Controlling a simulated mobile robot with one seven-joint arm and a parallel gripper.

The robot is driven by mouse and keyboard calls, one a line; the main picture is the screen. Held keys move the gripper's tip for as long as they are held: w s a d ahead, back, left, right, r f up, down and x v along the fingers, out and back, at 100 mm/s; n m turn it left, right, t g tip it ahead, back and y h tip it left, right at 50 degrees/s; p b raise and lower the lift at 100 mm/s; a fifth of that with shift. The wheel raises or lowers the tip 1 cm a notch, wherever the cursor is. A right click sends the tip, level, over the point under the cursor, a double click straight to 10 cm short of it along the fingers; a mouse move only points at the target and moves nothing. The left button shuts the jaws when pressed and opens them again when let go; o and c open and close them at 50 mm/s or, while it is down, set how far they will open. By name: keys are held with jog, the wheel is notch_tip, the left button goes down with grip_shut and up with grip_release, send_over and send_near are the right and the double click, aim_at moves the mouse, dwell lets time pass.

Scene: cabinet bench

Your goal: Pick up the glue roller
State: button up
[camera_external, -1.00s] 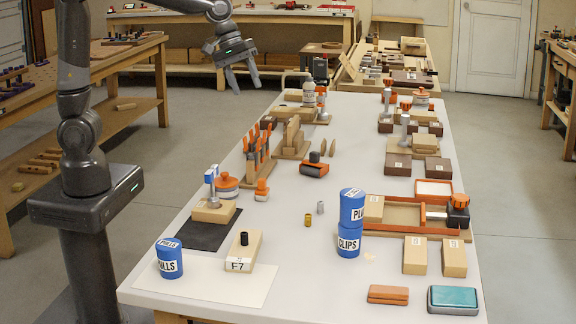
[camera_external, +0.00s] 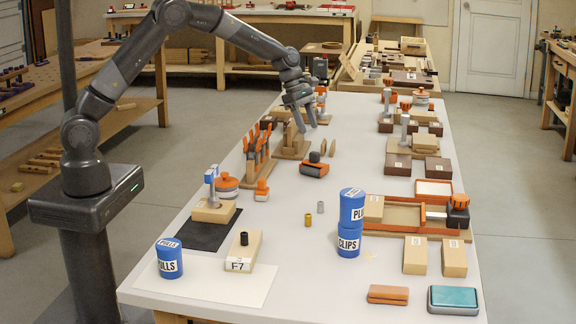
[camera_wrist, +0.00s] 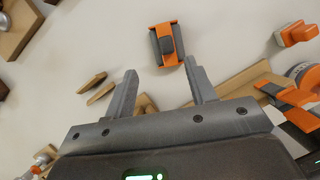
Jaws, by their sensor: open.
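An orange tool with a dark middle part and a dark knob, likely the glue roller (camera_external: 314,168), sits on the white bench near its middle. It also shows in the wrist view (camera_wrist: 166,44), beyond my fingertips. My gripper (camera_external: 306,123) is open and empty, above the bench and behind the tool in the outside view. In the wrist view my gripper (camera_wrist: 161,68) has its two fingers spread with the tool ahead, roughly between them; they do not touch it.
Thin wooden pieces (camera_wrist: 94,87) lie beside the tool. A wooden rack with orange-handled tools (camera_external: 258,160) stands to the left, and a wooden stand (camera_external: 291,147) is close under my gripper. Blue tins (camera_external: 350,225) stand nearer the front. Bare bench surrounds the tool's front side.

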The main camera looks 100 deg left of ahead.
aim_at(314, 152)
jog(key=x, duration=0.5)
jog(key=shift+s+d+x, duration=0.1)
jog(key=shift+x, duration=0.8)
jog(key=shift+s+d+x, duration=0.1)
jog(key=shift+x, duration=0.75)
jog(key=shift+s+d+x, duration=0.1)
jog(key=shift+s+x, duration=0.05)
jog(key=shift+x, duration=0.75)
jog(key=shift+c, duration=0.5)
grip_shut()
